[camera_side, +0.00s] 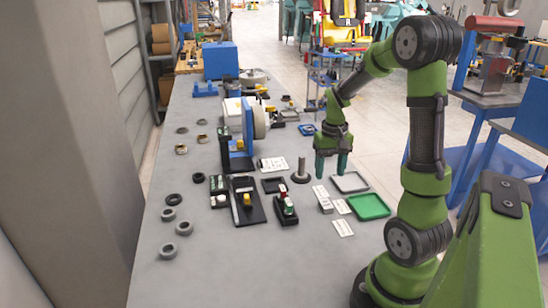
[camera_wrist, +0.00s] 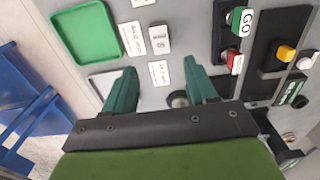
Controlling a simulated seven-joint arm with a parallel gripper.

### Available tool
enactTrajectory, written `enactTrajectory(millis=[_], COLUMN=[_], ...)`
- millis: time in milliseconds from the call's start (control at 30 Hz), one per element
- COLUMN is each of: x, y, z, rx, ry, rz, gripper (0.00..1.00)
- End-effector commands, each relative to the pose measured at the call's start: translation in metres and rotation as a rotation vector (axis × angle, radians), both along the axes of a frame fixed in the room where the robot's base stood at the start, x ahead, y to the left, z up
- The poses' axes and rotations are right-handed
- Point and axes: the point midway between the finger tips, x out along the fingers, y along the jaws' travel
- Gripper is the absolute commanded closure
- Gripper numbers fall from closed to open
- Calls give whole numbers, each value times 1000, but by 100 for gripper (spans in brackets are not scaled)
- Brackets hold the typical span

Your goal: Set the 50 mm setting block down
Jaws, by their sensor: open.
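My gripper (camera_side: 333,172) is open, pointing down above the bench beside the white tray. In the wrist view its two fingers (camera_wrist: 161,70) are spread, with nothing touching them. A small pale block (camera_side: 326,207) with dark marking stands on the bench, nearer the side camera than my gripper. It appears to be the setting block, and it shows in the wrist view (camera_wrist: 160,39) beyond the fingertips. Its marking is too small to read surely as 50 mm. A white printed plate (camera_wrist: 158,73) lies on the bench between the fingertips in that view.
A green tray (camera_side: 370,207) and a white tray (camera_side: 351,183) lie to the right. Other printed plates (camera_side: 342,228) lie nearby. A dark post on a round base (camera_side: 301,173) and a button box (camera_side: 287,211) stand to the left.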

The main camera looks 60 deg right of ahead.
Motion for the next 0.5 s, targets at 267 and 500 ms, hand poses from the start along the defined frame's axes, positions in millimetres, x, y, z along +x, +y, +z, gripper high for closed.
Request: enactTrajectory(millis=[267, 500], x=[15, 27], y=[34, 157], z=[35, 95], rx=[-19, -32], ry=[-81, -370], rz=[55, 241], gripper=[43, 43])
